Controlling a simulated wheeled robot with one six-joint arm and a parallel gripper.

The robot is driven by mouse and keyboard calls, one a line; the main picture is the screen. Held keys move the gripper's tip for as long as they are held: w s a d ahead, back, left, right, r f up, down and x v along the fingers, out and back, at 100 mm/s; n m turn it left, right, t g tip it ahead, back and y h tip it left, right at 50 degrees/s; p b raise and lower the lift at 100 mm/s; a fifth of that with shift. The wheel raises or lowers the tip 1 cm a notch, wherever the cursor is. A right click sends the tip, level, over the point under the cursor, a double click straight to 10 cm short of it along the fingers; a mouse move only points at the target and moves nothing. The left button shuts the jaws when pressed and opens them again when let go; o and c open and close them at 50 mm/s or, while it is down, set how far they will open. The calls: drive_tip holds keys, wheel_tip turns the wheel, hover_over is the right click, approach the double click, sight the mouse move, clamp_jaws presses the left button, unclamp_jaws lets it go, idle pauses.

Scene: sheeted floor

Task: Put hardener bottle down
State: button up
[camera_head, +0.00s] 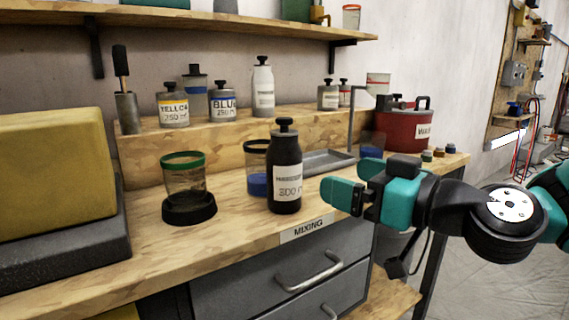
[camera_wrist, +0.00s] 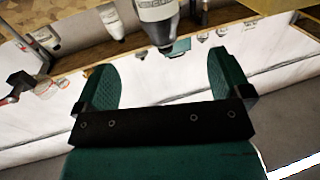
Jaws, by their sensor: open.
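The hardener bottle (camera_head: 286,170) is black with a dark cap and a white label. It stands upright on the front of the wooden bench, above the "MIXING" label. My gripper (camera_head: 345,194), with teal fingers, is just to the right of the bottle, apart from it. In the wrist view my gripper (camera_wrist: 165,75) is open, with nothing between its fingers.
A green-rimmed cup (camera_head: 184,178) on a black base is left of the bottle. A blue-bottomed cup (camera_head: 257,184) is close behind it. A metal tray (camera_head: 326,161) and red pot (camera_head: 402,128) are farther back. Several bottles line the wooden riser (camera_head: 215,150).

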sight(298, 160)
drive_tip(key=p+x, duration=0.7)
drive_tip(key=x, duration=0.1)
drive_tip(key=shift+w+a, duration=0.25)
drive_tip(key=p+x, duration=0.4)
drive_tip(key=shift+w+a+r, duration=0.2)
drive_tip(key=shift+w+r, duration=0.1)
drive_tip(key=shift+w+a+f+p, duration=0.2)
drive_tip(key=shift+w+a+p, duration=0.05)
drive_tip(key=shift+p, duration=0.05)
drive_tip(key=shift+c, duration=0.2)
drive_tip(key=c, duration=1.3)
